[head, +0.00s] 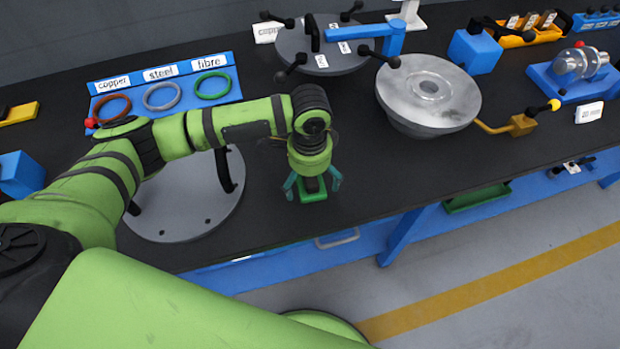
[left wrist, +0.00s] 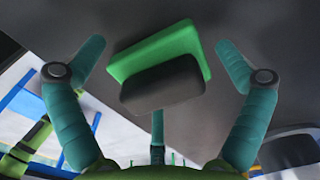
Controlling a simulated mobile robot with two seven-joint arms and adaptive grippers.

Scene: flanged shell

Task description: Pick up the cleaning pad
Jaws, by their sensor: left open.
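The cleaning pad (head: 314,190) is a green block with a dark grip on top. It lies on the black bench top near the front edge. In the left wrist view the pad (left wrist: 190,47) shows green with its dark grip (left wrist: 161,86) nearer the camera, between the spread fingers. My left gripper (head: 312,184) is open, right above the pad, with one teal finger to each side of it. The left wrist view also shows these fingers (left wrist: 160,75) apart, with nothing visibly clamped. In the head view the wrist hides part of the pad. My right gripper is not in view.
A grey round plate with black handles (head: 185,205) lies left of the gripper. A metal flanged shell (head: 428,95) stands to the right. A blue board with copper, steel and fibre rings (head: 163,85) is behind. Bare bench (head: 400,165) lies right of the pad.

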